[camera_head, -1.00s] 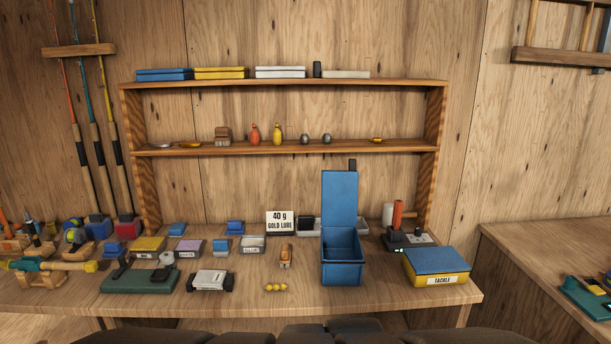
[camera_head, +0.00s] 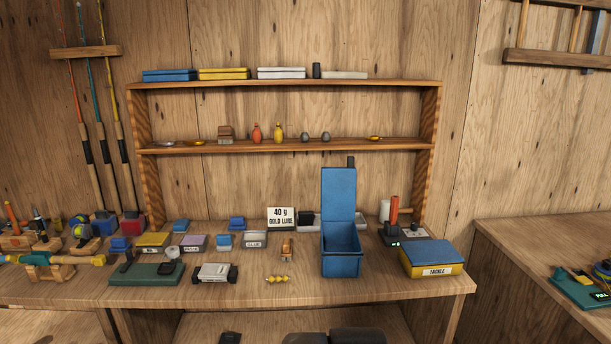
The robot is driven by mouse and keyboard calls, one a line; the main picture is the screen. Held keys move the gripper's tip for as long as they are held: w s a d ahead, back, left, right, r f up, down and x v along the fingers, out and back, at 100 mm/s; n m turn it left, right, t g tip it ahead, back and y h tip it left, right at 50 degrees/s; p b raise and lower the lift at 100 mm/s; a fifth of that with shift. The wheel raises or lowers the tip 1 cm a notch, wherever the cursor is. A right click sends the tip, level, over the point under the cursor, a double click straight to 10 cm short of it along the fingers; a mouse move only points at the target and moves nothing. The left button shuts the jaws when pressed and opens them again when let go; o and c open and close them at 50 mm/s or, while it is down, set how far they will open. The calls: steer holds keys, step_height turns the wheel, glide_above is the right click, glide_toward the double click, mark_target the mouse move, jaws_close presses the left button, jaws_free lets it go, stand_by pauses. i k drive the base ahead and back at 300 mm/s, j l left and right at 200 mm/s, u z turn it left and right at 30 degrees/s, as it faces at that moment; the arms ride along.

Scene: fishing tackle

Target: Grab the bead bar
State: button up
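The bead bar (camera_head: 277,279) is a short row of yellow beads lying on the workbench (camera_head: 300,292) near its front edge. It lies left of the open blue box (camera_head: 341,262) and in front of a small orange-brown item (camera_head: 287,250). Nothing touches it. Dark rounded shapes at the bottom edge look like parts of my own body. I cannot make out my gripper's fingers, and nothing of the arm is near the beads.
A grey block (camera_head: 214,272) and a green scale-like board (camera_head: 146,273) stand to the left. A yellow tackle box (camera_head: 432,258) with a blue lid stands right. A shelf (camera_head: 290,146) rises behind. The bench in front of the beads is clear.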

mark_target(277, 277)
steer(key=i+u, duration=0.8)
steer(key=i+l+u, duration=0.1)
steer(key=i+u, duration=0.25)
steer(key=k, duration=0.1)
